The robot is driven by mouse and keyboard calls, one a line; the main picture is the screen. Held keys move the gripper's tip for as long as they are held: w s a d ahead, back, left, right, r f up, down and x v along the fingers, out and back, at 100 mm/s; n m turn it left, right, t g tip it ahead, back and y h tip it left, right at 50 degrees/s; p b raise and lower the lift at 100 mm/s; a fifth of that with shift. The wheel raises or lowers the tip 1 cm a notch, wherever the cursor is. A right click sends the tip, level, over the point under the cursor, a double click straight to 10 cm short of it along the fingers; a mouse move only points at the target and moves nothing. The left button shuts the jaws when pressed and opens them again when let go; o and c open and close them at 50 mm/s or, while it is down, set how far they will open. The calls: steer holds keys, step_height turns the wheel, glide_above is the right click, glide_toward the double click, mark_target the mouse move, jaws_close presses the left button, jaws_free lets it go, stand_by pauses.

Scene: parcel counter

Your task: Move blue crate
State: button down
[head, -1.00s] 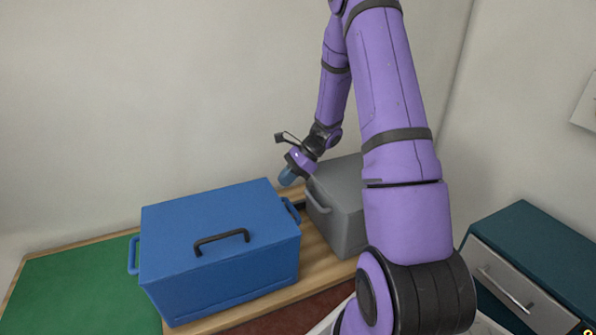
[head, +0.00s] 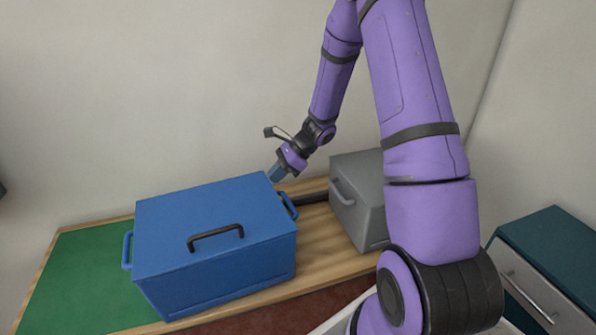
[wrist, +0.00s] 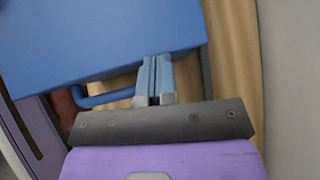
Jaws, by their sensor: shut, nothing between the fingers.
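The blue crate (head: 215,240) stands on the wooden counter, its left part over the green area. It has a black handle on its front top edge and a blue handle at each end. In the wrist view the blue crate (wrist: 90,40) fills the upper left, with its blue end handle at lower left. My gripper (head: 272,177) is at the crate's back right corner; its shut, empty fingers (wrist: 155,75) lie beside the crate's end. Whether they touch the crate I cannot tell.
A grey crate (head: 362,205) stands to the right on the wooden counter (head: 312,235). A dark bar (head: 313,198) lies between the crates. The green area (head: 80,280) is clear left of the blue crate. A teal drawer cabinet (head: 550,260) stands at right.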

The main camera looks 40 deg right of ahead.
mark_target(213, 188)
steer(key=w+a, duration=0.2)
steer(key=a, duration=0.4)
steer(key=w+a, duration=0.2)
steer(key=a, duration=0.5)
steer(key=w+a, duration=0.2)
steer(key=a, duration=0.5)
steer(key=shift+w, duration=0.2)
steer(key=shift+d, duration=0.1)
steer(key=shift+d, duration=0.25)
steer(key=d, duration=0.1)
steer(key=s+d, duration=0.1)
steer(key=d, duration=0.2)
steer(key=shift+s+r, duration=0.2)
steer(key=shift+r, duration=0.1)
steer(key=v, duration=0.9)
steer(key=shift+a, duration=0.1)
